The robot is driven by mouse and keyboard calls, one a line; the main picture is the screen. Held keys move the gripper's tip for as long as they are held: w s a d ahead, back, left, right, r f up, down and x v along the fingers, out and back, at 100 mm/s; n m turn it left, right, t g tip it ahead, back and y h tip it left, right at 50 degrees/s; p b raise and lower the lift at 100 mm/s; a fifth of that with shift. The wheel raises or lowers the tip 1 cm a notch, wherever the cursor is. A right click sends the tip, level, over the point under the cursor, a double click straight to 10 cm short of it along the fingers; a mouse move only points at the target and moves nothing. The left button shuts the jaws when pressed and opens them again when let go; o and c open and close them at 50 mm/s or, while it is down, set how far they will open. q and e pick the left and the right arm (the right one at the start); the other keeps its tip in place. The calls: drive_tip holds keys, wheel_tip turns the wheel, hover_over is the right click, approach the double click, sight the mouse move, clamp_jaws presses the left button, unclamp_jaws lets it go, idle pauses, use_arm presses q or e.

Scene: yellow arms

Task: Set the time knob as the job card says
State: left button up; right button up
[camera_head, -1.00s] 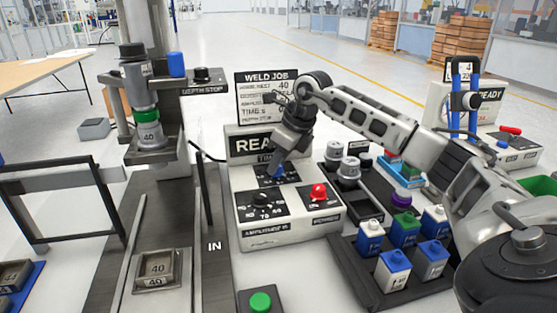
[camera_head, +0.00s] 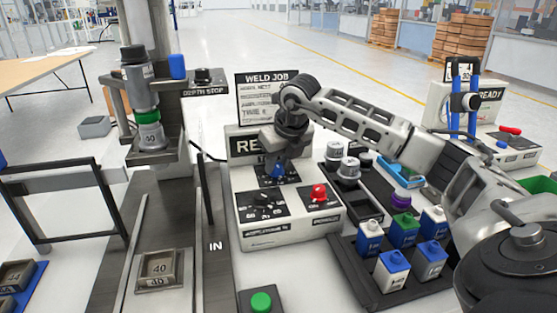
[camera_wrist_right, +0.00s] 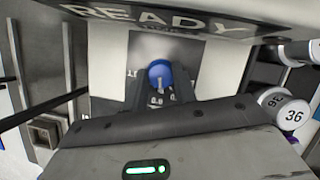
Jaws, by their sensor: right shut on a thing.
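The white control box (camera_head: 290,228) stands in the middle of the head view with a READY display. The blue knob (camera_head: 278,172) is on its upper dark panel, and its pointer faces down in the wrist view (camera_wrist_right: 160,70). My right gripper (camera_head: 279,166) is shut on this blue knob; its dark fingers (camera_wrist_right: 160,88) sit on both sides of it. Most scale marks around the knob are hidden. The WELD JOB card (camera_head: 258,97) stands behind the box; its lines are too blurred to read fully and my arm covers its right part. My left gripper is not in view.
A black dial (camera_head: 263,200) and a red knob (camera_head: 319,193) sit on the box's lower panel, close to my gripper. A dark tray (camera_head: 350,268) with several bottles is at right. A green button (camera_head: 261,301) is in front. The welding column stands at left.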

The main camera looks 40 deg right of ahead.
drive_tip(key=shift+r+m+h, duration=0.15)
drive_tip(key=shift+m+h, duration=0.25)
drive_tip(key=shift+m, duration=0.6)
drive_tip(key=o, duration=1)
drive_tip(key=shift+c, duration=0.2)
drive_tip(key=v, duration=1.6)
drive_tip(key=shift+a, duration=0.1)
